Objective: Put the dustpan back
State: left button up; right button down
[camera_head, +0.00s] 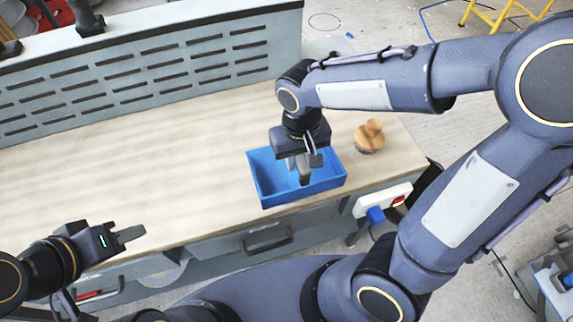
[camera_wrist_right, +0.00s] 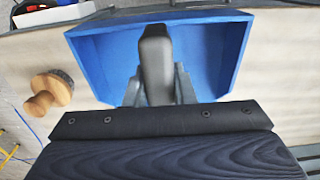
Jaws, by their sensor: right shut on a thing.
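My right gripper (camera_head: 304,160) points down into a blue open-topped box (camera_head: 262,172) near the right end of the workbench. It is shut on a dark, rounded handle (camera_head: 305,176), which also shows between its fingers in the right wrist view (camera_wrist_right: 155,62). I take this to be the dustpan's handle; no pan shows, so I cannot be sure. I cannot tell whether the held thing touches the box floor. My left gripper (camera_head: 132,237) is at the bench's front edge at the lower left, away from the box. The gap between its fingers is unclear.
A wooden knobbed piece with a dark base (camera_head: 369,137) stands on the bench just right of the box. A slotted grey panel (camera_head: 150,72) runs along the back. The workbench top (camera_head: 120,170) is clear left of the box. A drawer handle (camera_head: 268,240) is below the front edge.

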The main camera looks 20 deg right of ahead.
aim_at(287, 175)
jog(key=f, duration=0.1)
jog(key=w+a+f, duration=0.2)
jog(key=shift+f, duration=1.75)
jog(key=shift+f, duration=0.15)
jog(key=c, duration=1.2)
grip_release()
